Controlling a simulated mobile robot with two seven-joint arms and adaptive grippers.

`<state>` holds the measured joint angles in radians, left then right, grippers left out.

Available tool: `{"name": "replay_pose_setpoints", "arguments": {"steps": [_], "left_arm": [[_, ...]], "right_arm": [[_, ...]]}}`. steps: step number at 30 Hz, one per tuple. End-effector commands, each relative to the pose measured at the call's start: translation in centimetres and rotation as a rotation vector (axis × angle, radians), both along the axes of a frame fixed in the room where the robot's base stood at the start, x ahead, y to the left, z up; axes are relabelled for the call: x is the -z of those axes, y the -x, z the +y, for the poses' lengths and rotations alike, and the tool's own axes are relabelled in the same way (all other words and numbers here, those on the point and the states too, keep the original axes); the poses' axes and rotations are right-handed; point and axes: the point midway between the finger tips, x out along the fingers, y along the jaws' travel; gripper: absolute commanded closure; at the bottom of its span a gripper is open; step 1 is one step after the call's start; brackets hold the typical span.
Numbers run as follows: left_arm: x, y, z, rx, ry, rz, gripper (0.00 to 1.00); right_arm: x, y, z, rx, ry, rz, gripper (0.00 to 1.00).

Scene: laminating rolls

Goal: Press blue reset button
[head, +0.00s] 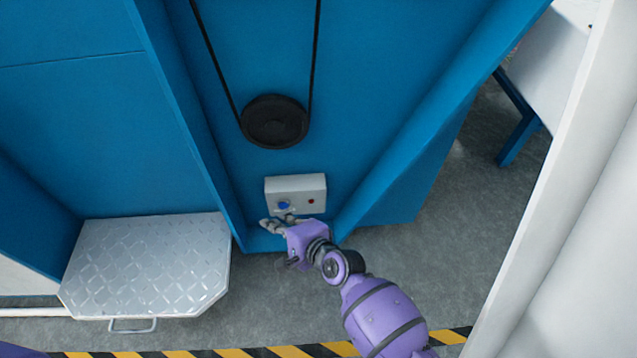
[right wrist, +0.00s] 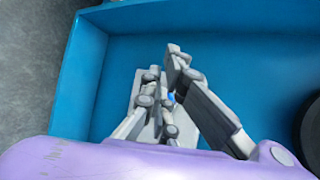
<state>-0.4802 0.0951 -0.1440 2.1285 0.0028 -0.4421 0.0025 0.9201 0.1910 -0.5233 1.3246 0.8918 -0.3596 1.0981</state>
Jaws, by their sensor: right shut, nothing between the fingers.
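The blue button (head: 283,205) sits on the left part of a white control box (head: 300,185) low on the blue machine. A red button (head: 311,201) is on the same box, to the right. My right gripper (head: 278,219) is shut and empty, with its fingers just below the blue button in the head view. I cannot tell whether they touch it. In the right wrist view, the fingers (right wrist: 170,68) cover much of the box, and a small bit of the blue button (right wrist: 171,97) shows between them. My left gripper is not in view.
A black pulley with a belt (head: 274,122) is above the box. Slanted blue machine walls (head: 400,135) flank the box. A metal tread-plate step (head: 150,265) stands at the left. A white surface (head: 560,220) runs along the right. Grey floor lies between.

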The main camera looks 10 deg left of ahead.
Motion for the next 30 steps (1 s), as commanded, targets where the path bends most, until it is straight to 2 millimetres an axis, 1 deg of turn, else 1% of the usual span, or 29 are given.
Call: {"name": "replay_pose_setpoints", "arguments": {"steps": [8,22,25,30], "left_arm": [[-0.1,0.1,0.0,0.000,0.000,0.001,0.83],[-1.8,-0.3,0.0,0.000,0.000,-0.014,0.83],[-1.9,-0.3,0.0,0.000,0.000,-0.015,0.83],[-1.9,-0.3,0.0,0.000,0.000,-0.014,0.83]], "right_arm": [[0.0,0.2,-0.1,0.000,0.001,0.001,1.00],[-0.1,4.3,-1.2,0.000,-0.001,-0.001,1.00],[0.0,4.7,-1.4,0.000,0.000,0.000,1.00],[0.0,4.8,-1.4,0.000,0.000,0.000,1.00]]}}
